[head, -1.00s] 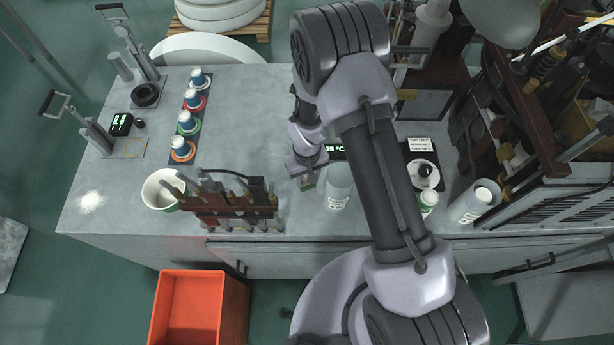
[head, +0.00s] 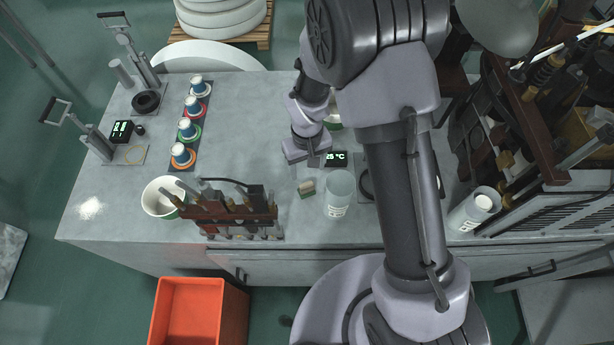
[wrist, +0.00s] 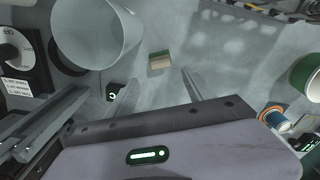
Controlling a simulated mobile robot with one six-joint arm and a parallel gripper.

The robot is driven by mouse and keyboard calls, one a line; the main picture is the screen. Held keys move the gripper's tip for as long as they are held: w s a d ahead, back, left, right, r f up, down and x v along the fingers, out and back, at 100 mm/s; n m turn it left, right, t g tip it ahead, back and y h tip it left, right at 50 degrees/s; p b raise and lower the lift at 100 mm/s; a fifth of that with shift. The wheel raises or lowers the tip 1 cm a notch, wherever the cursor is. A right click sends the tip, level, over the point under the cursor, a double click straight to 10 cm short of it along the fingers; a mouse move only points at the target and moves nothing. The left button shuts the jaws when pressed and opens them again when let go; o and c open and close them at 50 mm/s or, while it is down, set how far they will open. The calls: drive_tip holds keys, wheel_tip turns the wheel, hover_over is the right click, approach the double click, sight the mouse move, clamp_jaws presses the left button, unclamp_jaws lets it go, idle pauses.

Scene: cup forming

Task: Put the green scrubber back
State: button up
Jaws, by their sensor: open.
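The green scrubber (head: 307,188), a small block with a green part and a tan part, lies on the grey bench just left of a translucent beaker (head: 340,193). The wrist view shows the scrubber (wrist: 160,63) ahead of my fingers, apart from them, on bare bench. My gripper (head: 314,161) is open and empty, behind the scrubber and left of the temperature display (head: 337,158). In the wrist view my gripper (wrist: 137,83) has its fingers spread.
A dark tool rack (head: 233,212) and a white-and-green bowl (head: 163,198) stand to the left. Cups on coloured rings (head: 187,130) line a dark strip. A container (head: 474,208) stands at the right. Bench between strip and scrubber is clear.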

drive_tip(key=s+d+r+m+t+y, duration=0.1)
drive_tip(key=d+r+m, duration=0.1)
drive_tip(key=r, duration=0.8)
drive_tip(key=s+d+r+m+t, duration=0.1)
drive_tip(key=s+d+r+m, duration=0.15)
drive_tip(key=r, duration=0.75)
drive_tip(key=s+d+r+m+t+y, duration=0.1)
drive_tip(key=s+d+r+m+t, duration=0.2)
drive_tip(key=s+r, duration=0.8)
drive_tip(key=s+d+m, duration=0.1)
drive_tip(key=s, duration=0.1)
drive_tip(key=shift+s+t, duration=0.3)
drive_tip(key=shift+t, duration=0.1)
